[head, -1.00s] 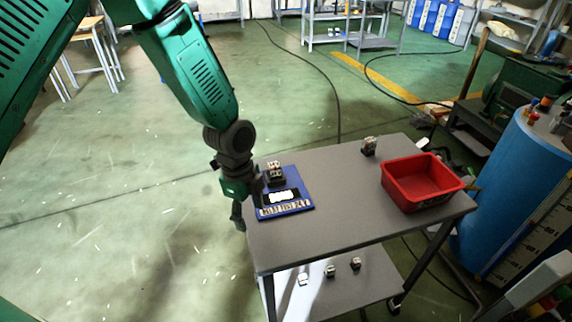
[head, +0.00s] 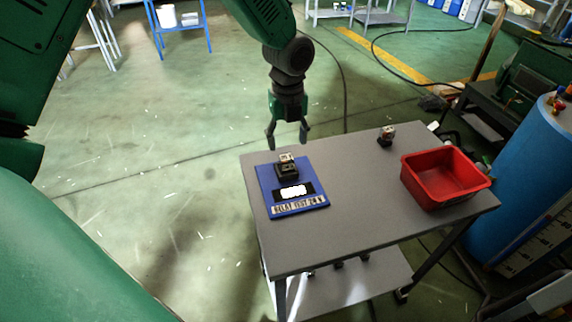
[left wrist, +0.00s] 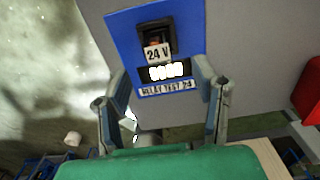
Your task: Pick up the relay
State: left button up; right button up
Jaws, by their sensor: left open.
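A small relay (head: 287,159) with a pale top sits in a dark socket on the blue test board (head: 317,190) at the table's left. In the left wrist view the relay (left wrist: 157,53) shows a "24 V" label, and the blue board (left wrist: 121,35) reads "RELAY TEST 24 V". A second relay (head: 387,133) stands at the table's back right. My left gripper (head: 287,141) is open and empty, pointing down above the board's far end. In the left wrist view its fingers (left wrist: 160,70) lie either side of the board. My right gripper is not in view.
A red bin (head: 430,200) stands on the grey table's (head: 355,215) right side. The table's middle is clear. Dark small items show partly on the lower shelf (head: 350,287). A blue barrel (head: 515,190) stands beyond the right edge.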

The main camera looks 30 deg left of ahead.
aim_at(287, 157)
pick_arm(q)
jog(key=shift+d+f, duration=0.2)
jog(key=shift+f, duration=0.4)
jog(key=shift+d+f, duration=0.15)
jog(key=shift+f, duration=0.45)
jog(key=f, duration=0.2)
jog(key=a+f, duration=0.1)
jog(key=f, duration=0.2)
jog(key=shift+a+f+b, duration=0.2)
jog(key=shift+b, duration=0.1)
jog(key=shift+d+r, duration=0.1)
jog(key=shift+d, duration=0.05)
jog(key=shift+d, duration=0.15)
grip_shut()
